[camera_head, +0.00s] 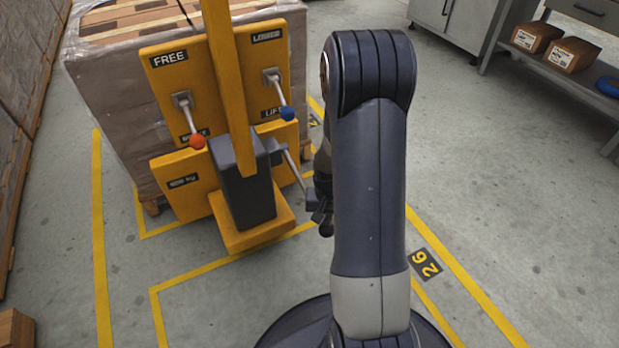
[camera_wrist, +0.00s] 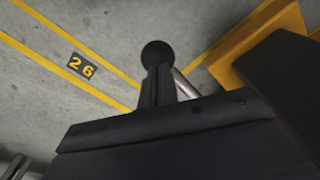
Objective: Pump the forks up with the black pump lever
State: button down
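The black pump lever is a thin metal rod (camera_head: 292,165) that slopes down and right from the dark housing of the yellow lift truck (camera_head: 255,235). My gripper (camera_head: 320,208) is at the rod's lower end, partly behind my arm. In the wrist view, a black ball knob (camera_wrist: 158,52) and a bit of the rod (camera_wrist: 186,84) show just beyond my narrow dark gripper fingers (camera_wrist: 158,88). The fingers overlap the knob's lower edge; whether they grip it is unclear. The forks are hidden.
A red-knobbed lever (camera_head: 197,141) and a blue-knobbed lever (camera_head: 287,113) are on the truck's yellow panel. A wrapped pallet load (camera_head: 110,100) stands behind. A shelf (camera_head: 560,84) with boxes is at the right. Floor is clear by the 26 marking (camera_head: 425,264).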

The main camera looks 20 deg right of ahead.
notch_tip(320, 180, up, 14)
jog(key=p, duration=1.2)
notch_tip(320, 180, down, 14)
jog(key=b, duration=1.1)
jog(key=shift+s+f+b, duration=0.1)
jog(key=shift+f+b, duration=0.05)
jog(key=shift+b, duration=0.2)
jog(key=shift+r+p, duration=6)
jog(key=shift+r, duration=1.2)
notch_tip(320, 180, down, 14)
jog(key=b, duration=1.1)
jog(key=shift+f, duration=0.1)
jog(key=shift+r+p, duration=0.3)
jog(key=shift+r, duration=0.05)
notch_tip(320, 180, up, 22)
jog(key=p, duration=1.7)
jog(key=shift+f, duration=0.2)
